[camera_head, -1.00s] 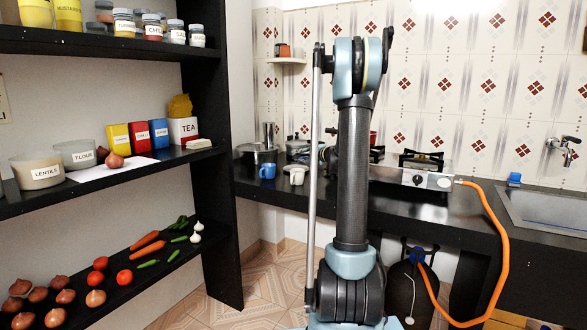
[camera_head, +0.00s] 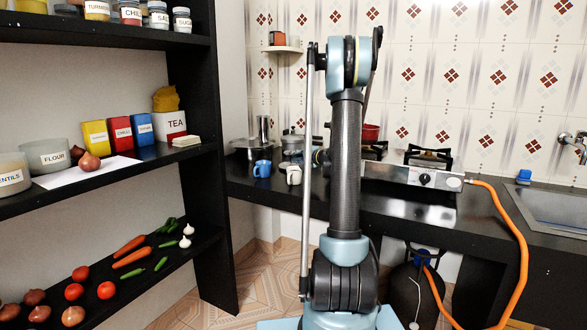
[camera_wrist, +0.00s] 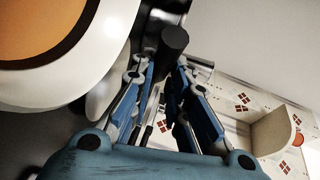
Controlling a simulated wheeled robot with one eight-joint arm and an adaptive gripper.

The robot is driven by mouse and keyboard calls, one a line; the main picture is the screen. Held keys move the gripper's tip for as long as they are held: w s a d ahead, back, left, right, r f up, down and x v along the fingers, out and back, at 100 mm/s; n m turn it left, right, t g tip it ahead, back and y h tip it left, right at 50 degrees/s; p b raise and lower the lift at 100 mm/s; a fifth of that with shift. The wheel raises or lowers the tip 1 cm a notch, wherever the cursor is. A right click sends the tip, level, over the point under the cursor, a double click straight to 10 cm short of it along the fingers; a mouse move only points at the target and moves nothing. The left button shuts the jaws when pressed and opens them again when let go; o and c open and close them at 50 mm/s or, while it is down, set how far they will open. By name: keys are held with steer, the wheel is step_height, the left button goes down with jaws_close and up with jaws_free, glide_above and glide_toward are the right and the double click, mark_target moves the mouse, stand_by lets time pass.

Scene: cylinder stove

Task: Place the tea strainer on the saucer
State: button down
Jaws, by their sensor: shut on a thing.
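My gripper (camera_wrist: 170,85) is shut on a dark, round-ended handle (camera_wrist: 175,42) in the wrist view. I take this to be the tea strainer's handle; its bowl cannot be made out. To the left, close to the camera, is a round white vessel (camera_wrist: 105,62) with a dark inner ring and orange-brown contents. I cannot tell if a saucer lies under it. In the head view my arm hides the gripper. A blue cup (camera_head: 262,168) and a white cup (camera_head: 293,175) stand on the counter left of my arm. No saucer can be clearly picked out there.
The black counter (camera_head: 410,208) carries a gas stove (camera_head: 400,175), with a sink (camera_head: 550,212) at right. Pots (camera_head: 258,145) stand behind the cups. A black shelf rack (camera_head: 205,170) stands at left. An orange hose (camera_head: 515,240) hangs before the counter.

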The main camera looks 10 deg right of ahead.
steer(key=shift+d+f, duration=0.1)
steer(key=shift+f, duration=1.9)
steer(key=c, duration=1.5)
jaws_free()
steer(key=shift+c, duration=0.2)
steer(key=v, duration=1.2)
steer(key=shift+f, duration=0.1)
